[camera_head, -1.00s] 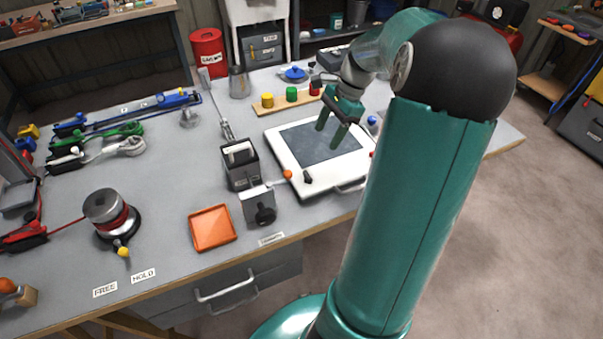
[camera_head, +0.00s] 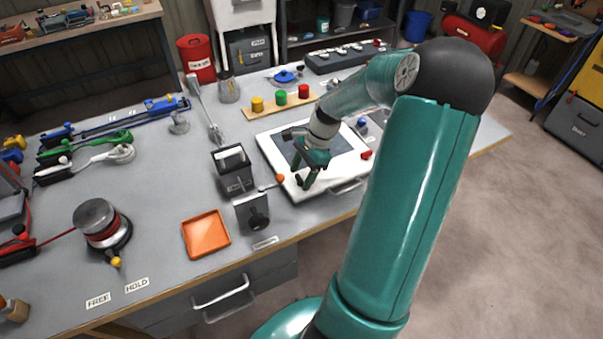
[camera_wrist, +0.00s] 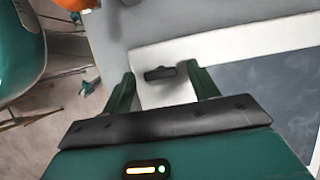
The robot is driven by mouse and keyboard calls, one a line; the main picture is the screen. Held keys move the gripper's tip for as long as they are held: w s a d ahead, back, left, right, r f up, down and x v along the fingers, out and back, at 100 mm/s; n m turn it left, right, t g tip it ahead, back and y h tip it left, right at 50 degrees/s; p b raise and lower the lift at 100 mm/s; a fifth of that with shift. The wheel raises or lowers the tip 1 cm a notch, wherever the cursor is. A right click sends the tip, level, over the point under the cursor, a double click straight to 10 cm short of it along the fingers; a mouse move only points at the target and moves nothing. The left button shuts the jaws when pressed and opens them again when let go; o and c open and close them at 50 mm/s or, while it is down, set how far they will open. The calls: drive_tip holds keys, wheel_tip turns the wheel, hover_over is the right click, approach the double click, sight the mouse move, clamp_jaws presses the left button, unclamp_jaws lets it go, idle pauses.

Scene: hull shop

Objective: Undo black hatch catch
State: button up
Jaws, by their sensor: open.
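The white-framed hatch (camera_head: 270,150) with a dark panel lies on the bench. Its black catch (camera_wrist: 160,73) sits on the white frame near a corner, and also shows in the head view (camera_head: 299,180), partly beside the fingers. My gripper (camera_head: 306,186) is over the hatch's near-left corner, pointing down. In the wrist view its two green fingers (camera_wrist: 160,82) are spread, with the black catch between them in the picture. I cannot tell whether they touch it. A red catch (camera_head: 367,155) and a blue catch (camera_head: 362,122) are on the hatch's right side.
A lever with an orange knob (camera_head: 280,178) stands close left of the hatch corner, by a dark box (camera_head: 252,211). An orange tray (camera_head: 206,234) lies farther left. Coloured cylinders on a wooden strip (camera_head: 262,113) stand behind the hatch. A handle (camera_head: 345,187) is at its front edge.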

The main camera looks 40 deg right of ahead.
drive_tip(key=shift+f, duration=0.15)
drive_tip(key=c, duration=1)
